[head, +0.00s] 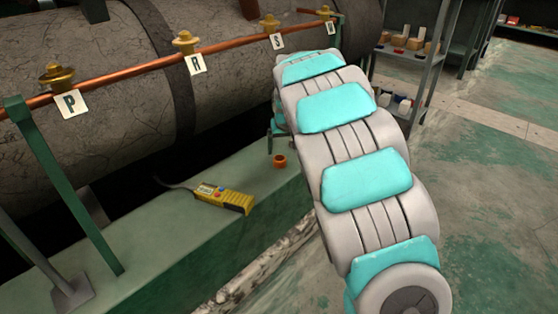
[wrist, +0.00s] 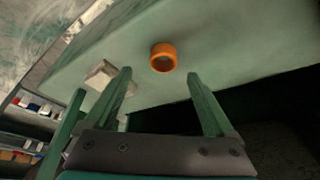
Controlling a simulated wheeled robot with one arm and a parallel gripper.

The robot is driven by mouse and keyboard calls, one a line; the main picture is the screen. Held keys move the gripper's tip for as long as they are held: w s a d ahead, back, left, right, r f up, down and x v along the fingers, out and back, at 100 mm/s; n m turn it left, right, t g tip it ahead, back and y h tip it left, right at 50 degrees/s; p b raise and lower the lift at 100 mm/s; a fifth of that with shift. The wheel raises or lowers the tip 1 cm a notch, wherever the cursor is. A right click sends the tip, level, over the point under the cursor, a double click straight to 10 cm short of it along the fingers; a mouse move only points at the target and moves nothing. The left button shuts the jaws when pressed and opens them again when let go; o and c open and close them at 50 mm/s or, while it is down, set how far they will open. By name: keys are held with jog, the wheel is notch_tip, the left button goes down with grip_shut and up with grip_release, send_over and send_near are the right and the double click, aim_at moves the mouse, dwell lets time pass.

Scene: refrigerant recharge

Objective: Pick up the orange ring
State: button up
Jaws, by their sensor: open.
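The orange ring (head: 280,161) stands on the green ledge (head: 165,250) in the head view, just below the end of my arm. In the wrist view the orange ring (wrist: 163,57) shows its round opening and lies just beyond the fingertips, between their lines. My gripper (wrist: 158,74) is open, with nothing between its two green fingers. The ring appears apart from both fingers. In the head view my gripper (head: 272,133) is mostly hidden behind my arm.
A yellow handheld meter (head: 224,198) lies on the ledge left of the ring. A copper pipe (head: 130,73) with brass valves and letter tags runs above. A pale square plate (wrist: 101,74) lies beside the left finger. Shelves (head: 412,60) stand behind, right.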

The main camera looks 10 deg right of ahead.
aim_at(280, 157)
jog(key=x, duration=0.4)
jog(key=b+x, duration=0.1)
jog(key=x, duration=0.1)
jog(key=shift+w+a, duration=0.1)
jog(key=shift+a, duration=0.2)
jog(key=c, duration=1.1)
